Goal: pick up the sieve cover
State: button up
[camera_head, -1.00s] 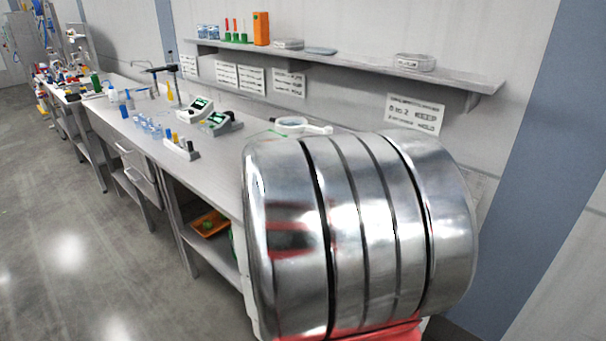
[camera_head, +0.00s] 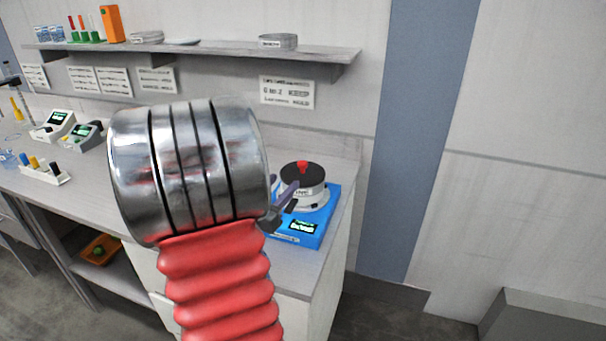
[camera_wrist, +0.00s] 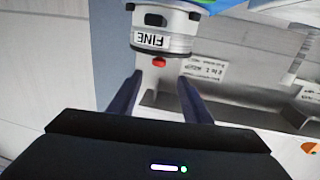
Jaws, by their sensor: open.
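The sieve cover (camera_head: 315,177) is a black round lid with a red knob (camera_head: 302,166) on top. It sits on a pale, labelled sieve (camera_head: 317,192) on a blue machine (camera_head: 328,215) at the bench's right end. In the wrist view, which is upside down, the red knob (camera_wrist: 159,62) shows just beyond and between my fingertips, with the "FINE" label (camera_wrist: 152,40) on the sieve behind it. My gripper (camera_wrist: 160,76) is open and empty, close to the knob. In the head view my arm hides part of the gripper and bench.
A wall shelf (camera_head: 220,53) above the bench holds a round dish (camera_head: 278,41), an orange block (camera_head: 112,23) and racked tubes. Small meters (camera_head: 80,135) stand on the bench at left. An orange tray (camera_head: 101,249) lies on the lower shelf. The floor at right is partly clear.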

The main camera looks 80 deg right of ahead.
aim_at(300, 166)
jog(key=x, duration=0.7)
jog(key=shift+d, duration=0.15)
jog(key=shift+x, duration=2.6)
jog(key=shift+s, duration=0.15)
jog(key=shift+c, duration=0.4)
jog(key=c, duration=1.1)
